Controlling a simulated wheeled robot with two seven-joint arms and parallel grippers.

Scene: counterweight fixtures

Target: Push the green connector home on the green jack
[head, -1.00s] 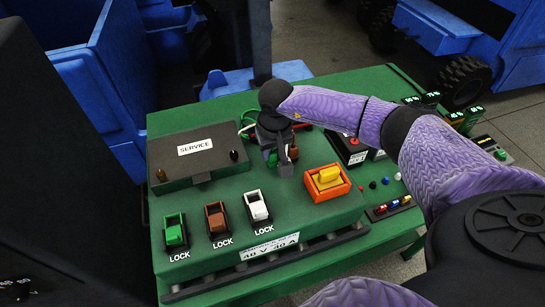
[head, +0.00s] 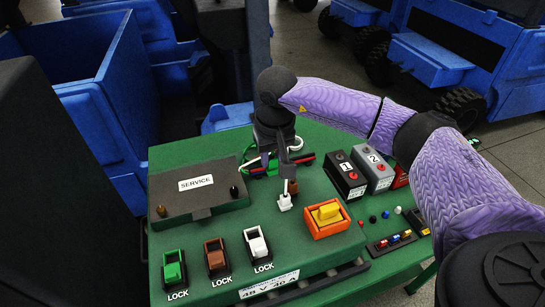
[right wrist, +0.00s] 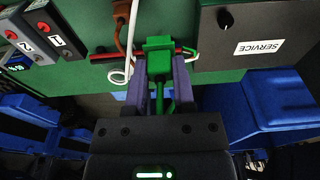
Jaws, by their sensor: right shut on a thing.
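My right gripper (head: 284,172) hangs over the back part of the green panel (head: 212,232), behind the orange switch. In the right wrist view, its two fingers (right wrist: 160,82) are shut on the green connector (right wrist: 158,62), with the green cable (right wrist: 159,96) running back between them. The green jack is not clearly seen, so I cannot tell whether the connector touches it. The green lock lever (head: 173,268) is at the panel's front left. My left gripper is not in view.
A white connector (head: 284,202) and a brown one (head: 293,187) stand just in front of the gripper. The service box (head: 196,182) is to the left. The orange switch (head: 326,218) and batteries (head: 345,178) are to the right. Loose cables (right wrist: 128,60) lie close to the fingers.

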